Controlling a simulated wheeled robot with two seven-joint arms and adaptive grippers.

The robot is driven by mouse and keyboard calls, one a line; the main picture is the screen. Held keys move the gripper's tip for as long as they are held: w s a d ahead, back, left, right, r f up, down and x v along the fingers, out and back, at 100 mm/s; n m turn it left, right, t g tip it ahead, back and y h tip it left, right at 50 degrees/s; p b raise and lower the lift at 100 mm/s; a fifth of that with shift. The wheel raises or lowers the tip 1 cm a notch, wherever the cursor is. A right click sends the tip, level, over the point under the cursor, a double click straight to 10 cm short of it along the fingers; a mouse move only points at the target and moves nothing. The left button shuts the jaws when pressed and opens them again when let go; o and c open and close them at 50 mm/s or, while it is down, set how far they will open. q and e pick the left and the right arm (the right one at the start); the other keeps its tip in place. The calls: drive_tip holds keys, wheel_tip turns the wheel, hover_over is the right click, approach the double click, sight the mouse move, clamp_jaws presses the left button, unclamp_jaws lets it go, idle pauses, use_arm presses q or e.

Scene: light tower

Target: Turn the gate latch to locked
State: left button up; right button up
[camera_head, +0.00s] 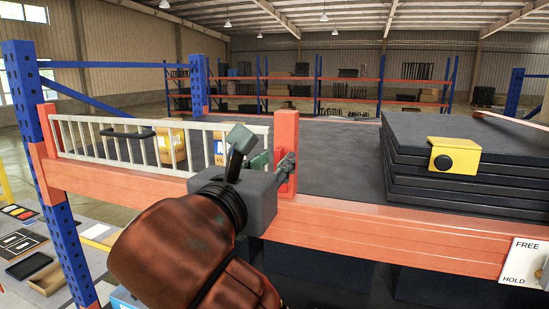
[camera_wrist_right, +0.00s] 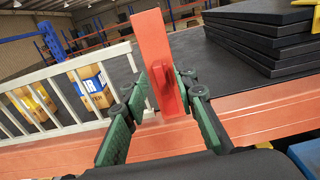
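The white gate (camera_head: 110,140) spans the left part of the orange rack beam, its right end beside an orange-red post (camera_head: 286,135). In the right wrist view the gate (camera_wrist_right: 62,92) is left of the post (camera_wrist_right: 150,38). A small red latch piece (camera_wrist_right: 165,88) sticks out from the post's front. My right gripper (camera_head: 275,168) is at the post. In the wrist view its green fingers (camera_wrist_right: 164,95) are apart, one on each side of the latch piece; I cannot tell whether they touch it. My wrist hides part of the gate and beam in the head view. My left gripper is not in view.
Black slabs (camera_head: 455,180) are stacked right of the post, with a yellow block (camera_head: 454,156) on their front. A FREE/HOLD plate (camera_head: 524,262) sits at the beam's right end. Cardboard boxes (camera_head: 171,148) stand behind the gate. The orange beam (camera_head: 390,235) runs across the front.

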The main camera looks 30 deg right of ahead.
drive_tip(key=shift+w+d, duration=0.1)
drive_tip(key=shift+d, duration=0.05)
drive_tip(key=shift+c, duration=0.2)
clamp_jaws()
idle(0.5)
